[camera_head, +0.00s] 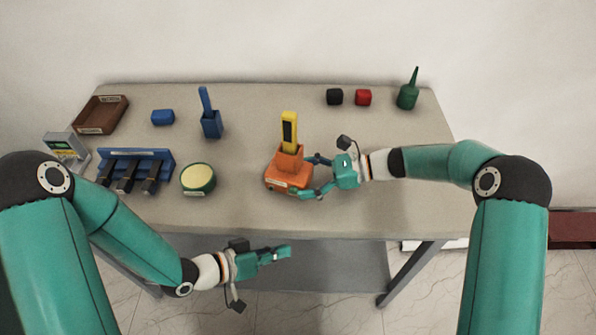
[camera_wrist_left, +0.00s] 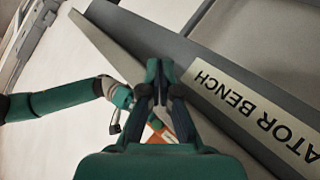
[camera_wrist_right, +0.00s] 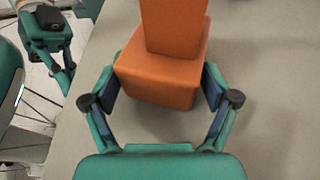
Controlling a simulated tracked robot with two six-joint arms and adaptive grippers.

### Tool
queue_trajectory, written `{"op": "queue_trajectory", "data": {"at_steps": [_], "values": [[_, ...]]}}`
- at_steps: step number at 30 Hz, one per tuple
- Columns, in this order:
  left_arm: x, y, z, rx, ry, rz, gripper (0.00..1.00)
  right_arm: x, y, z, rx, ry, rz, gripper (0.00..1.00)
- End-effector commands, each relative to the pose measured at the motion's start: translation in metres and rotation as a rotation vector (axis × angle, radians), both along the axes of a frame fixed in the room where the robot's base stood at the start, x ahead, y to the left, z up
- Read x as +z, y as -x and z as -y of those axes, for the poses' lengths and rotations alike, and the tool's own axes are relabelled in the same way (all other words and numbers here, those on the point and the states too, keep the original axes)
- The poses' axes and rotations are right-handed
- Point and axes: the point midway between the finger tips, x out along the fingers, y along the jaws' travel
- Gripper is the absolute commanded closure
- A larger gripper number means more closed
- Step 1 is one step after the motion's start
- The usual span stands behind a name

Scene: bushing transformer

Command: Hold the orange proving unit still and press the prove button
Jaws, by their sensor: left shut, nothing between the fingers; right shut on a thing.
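The orange proving unit (camera_head: 287,178) stands upright on the bench, with a yellow and black device (camera_head: 289,132) standing in its top. It fills the upper middle of the right wrist view (camera_wrist_right: 165,75). My right gripper (camera_head: 309,176) is shut on the unit's base, one finger on each side. My left gripper (camera_head: 288,254) is shut and empty in front of the bench's front edge, apart from the unit. In the left wrist view its fingertips (camera_wrist_left: 160,68) meet, and part of the orange unit (camera_wrist_left: 160,133) shows behind them. I cannot make out the prove button.
The bench (camera_head: 235,215) has a round green pot (camera_head: 198,179), a blue rack (camera_head: 137,166), a blue holder (camera_head: 211,124) and a brown tray (camera_head: 101,115) on the left.

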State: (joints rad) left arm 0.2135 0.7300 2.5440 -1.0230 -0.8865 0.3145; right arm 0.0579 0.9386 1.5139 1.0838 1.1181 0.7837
Motion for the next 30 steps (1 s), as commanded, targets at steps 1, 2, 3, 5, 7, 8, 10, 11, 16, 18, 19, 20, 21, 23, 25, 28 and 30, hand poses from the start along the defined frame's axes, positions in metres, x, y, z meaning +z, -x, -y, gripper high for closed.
{"op": "queue_trajectory", "data": {"at_steps": [1, 2, 3, 5, 7, 8, 10, 11, 16, 18, 19, 20, 21, 23, 25, 28, 30], "values": [[0.019, 0.000, 0.001, -0.036, 0.028, 0.063, 1.00, -0.001, 0.000, 0.000, 0.000, 0.001, 0.001, 0.34], [0.029, 0.001, 0.001, -0.058, 0.042, 0.096, 1.00, -0.001, 0.000, 0.000, 0.000, 0.001, 0.001, 0.34], [0.041, 0.003, 0.001, -0.087, 0.055, 0.139, 1.00, -0.001, 0.000, 0.000, 0.000, 0.001, 0.001, 0.34], [0.056, 0.006, -0.001, -0.123, 0.061, 0.197, 1.00, -0.001, 0.000, 0.000, 0.000, 0.001, 0.001, 0.34], [0.066, 0.005, -0.006, -0.131, 0.050, 0.233, 1.00, -0.001, 0.000, 0.000, 0.000, 0.001, 0.001, 0.34], [0.068, 0.004, -0.009, -0.127, 0.046, 0.240, 1.00, -0.001, 0.000, 0.000, 0.000, 0.001, 0.001, 0.34], [0.072, 0.000, -0.013, -0.114, 0.038, 0.254, 1.00, -0.001, 0.000, 0.000, 0.000, 0.001, 0.001, 0.34], [0.073, -0.001, -0.014, -0.111, 0.036, 0.258, 1.00, -0.001, 0.000, 0.000, 0.000, 0.001, 0.001, 0.34], [0.073, -0.011, -0.013, -0.104, 0.033, 0.260, 1.00, -0.001, 0.000, 0.000, 0.000, 0.001, 0.001, 0.34], [0.074, -0.018, -0.011, -0.104, 0.033, 0.262, 1.00, -0.001, 0.000, 0.000, 0.000, 0.001, 0.001, 0.34], [0.074, -0.021, -0.009, -0.104, 0.033, 0.262, 1.00, -0.001, 0.000, 0.000, 0.000, 0.001, 0.001, 0.34], [0.074, -0.025, -0.008, -0.104, 0.033, 0.262, 1.00, -0.001, 0.000, 0.000, 0.000, 0.001, 0.001, 0.34], [0.074, -0.030, -0.007, -0.105, 0.032, 0.262, 1.00, -0.001, 0.000, 0.000, 0.000, 0.001, 0.001, 0.34], [0.073, -0.038, -0.004, -0.105, 0.032, 0.261, 1.00, -0.001, 0.000, 0.000, 0.000, 0.001, 0.001, 0.34], [0.073, -0.047, -0.001, -0.105, 0.032, 0.262, 1.00, 0.000, 0.000, 0.000, 0.000, 0.001, 0.001, 0.34], [0.073, -0.059, 0.003, -0.104, 0.033, 0.261, 1.00, 0.000, 0.000, 0.000, 0.000, 0.001, 0.001, 0.34], [0.073, -0.067, 0.005, -0.105, 0.032, 0.260, 1.00, 0.000, 0.000, 0.000, 0.000, 0.001, 0.001, 0.34]]}}
